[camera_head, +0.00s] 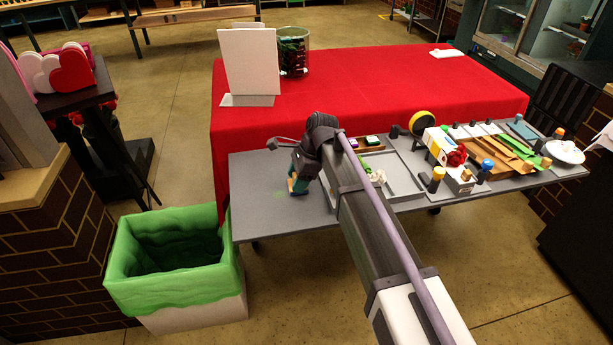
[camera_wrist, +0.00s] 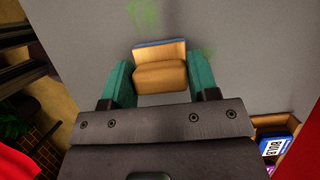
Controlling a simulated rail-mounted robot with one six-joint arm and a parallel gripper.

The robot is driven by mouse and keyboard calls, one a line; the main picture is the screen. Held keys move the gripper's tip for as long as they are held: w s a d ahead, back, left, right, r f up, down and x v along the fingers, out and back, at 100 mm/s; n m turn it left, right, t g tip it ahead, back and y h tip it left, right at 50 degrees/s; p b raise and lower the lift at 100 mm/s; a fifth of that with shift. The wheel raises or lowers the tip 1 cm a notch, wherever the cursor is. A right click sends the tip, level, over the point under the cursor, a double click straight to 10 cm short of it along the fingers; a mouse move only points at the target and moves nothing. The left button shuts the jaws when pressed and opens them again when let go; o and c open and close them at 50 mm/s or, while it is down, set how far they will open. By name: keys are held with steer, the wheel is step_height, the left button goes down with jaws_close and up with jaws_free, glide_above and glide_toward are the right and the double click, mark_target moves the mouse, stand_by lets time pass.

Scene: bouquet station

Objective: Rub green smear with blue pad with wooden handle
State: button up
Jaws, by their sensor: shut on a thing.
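My gripper (camera_wrist: 161,88) is shut on the wooden handle (camera_wrist: 160,76) of the blue pad (camera_wrist: 160,44) in the wrist view, with one teal finger on each side. Only a thin blue edge of the pad shows past the handle. In the head view, my gripper (camera_head: 297,184) is over the left part of the grey table (camera_head: 255,176). A faint green mark (camera_head: 279,194) shows just left of it. I cannot tell whether the pad touches the table.
A green-lined bin (camera_head: 165,285) stands below the table's left end. A tray (camera_head: 398,178) and several small items lie to the right. A red-covered table (camera_head: 380,85) stands behind, with a white board (camera_head: 249,62). The grey table's left end is clear.

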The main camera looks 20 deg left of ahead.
steer(key=shift+s+a, duration=0.7)
steer(key=shift+a, duration=0.5)
steer(key=shift+s+a, duration=0.7)
steer(key=shift+a, duration=0.45)
steer(key=shift+s+a, duration=0.7)
steer(key=shift+a, duration=0.5)
step_height(320, 180, up, 6)
steer(key=p, duration=0.6)
steer(key=shift+w, duration=0.1)
step_height(320, 180, up, 3)
steer(key=p, duration=0.3)
